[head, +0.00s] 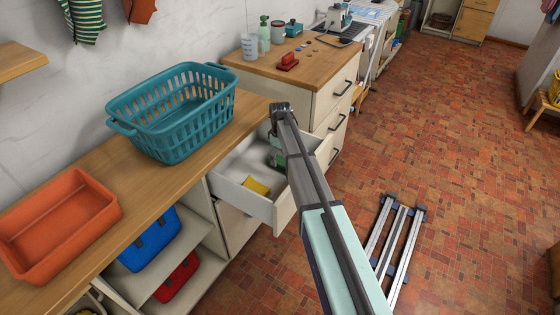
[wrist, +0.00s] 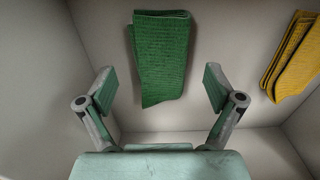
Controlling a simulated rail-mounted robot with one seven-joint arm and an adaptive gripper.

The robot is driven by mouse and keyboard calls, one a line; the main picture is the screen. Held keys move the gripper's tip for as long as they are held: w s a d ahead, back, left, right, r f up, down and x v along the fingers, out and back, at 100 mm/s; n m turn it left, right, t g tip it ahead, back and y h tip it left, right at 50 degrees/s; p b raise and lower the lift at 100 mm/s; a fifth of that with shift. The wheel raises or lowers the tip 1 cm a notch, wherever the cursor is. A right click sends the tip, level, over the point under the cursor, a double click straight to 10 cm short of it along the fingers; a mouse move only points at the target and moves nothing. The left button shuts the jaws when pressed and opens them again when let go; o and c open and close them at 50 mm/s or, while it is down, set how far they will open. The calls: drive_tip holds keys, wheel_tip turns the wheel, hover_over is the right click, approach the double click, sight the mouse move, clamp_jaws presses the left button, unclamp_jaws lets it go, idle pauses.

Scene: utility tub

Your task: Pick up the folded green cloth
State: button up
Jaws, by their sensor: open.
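The folded green cloth (wrist: 161,58) lies flat in the open drawer (head: 243,200), as the wrist view shows. It is upper middle in that view, its length running up and down the picture. My gripper (wrist: 160,88) is open and empty, pointing down into the drawer. Its fingers stand apart on either side of the cloth's near end, not touching it; their exact height above it is unclear. In the head view my arm hides most of the gripper, and I cannot clearly make out the green cloth there.
A folded yellow cloth (wrist: 292,58) lies right of the green one, also in the drawer (head: 256,187). A teal basket (head: 175,112) and an orange tub (head: 52,230) stand on the counter. A folded stepladder (head: 396,240) lies on the floor.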

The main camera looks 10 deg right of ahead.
sight(280, 156)
wheel_tip(280, 156, down, 2)
drive_tip(key=shift+f, duration=0.1)
drive_tip(key=shift+c, duration=0.4)
drive_tip(key=c, duration=1.2)
drive_tip(key=shift+o, duration=0.2)
wheel_tip(280, 156, up, 20)
drive_tip(key=b, duration=0.1)
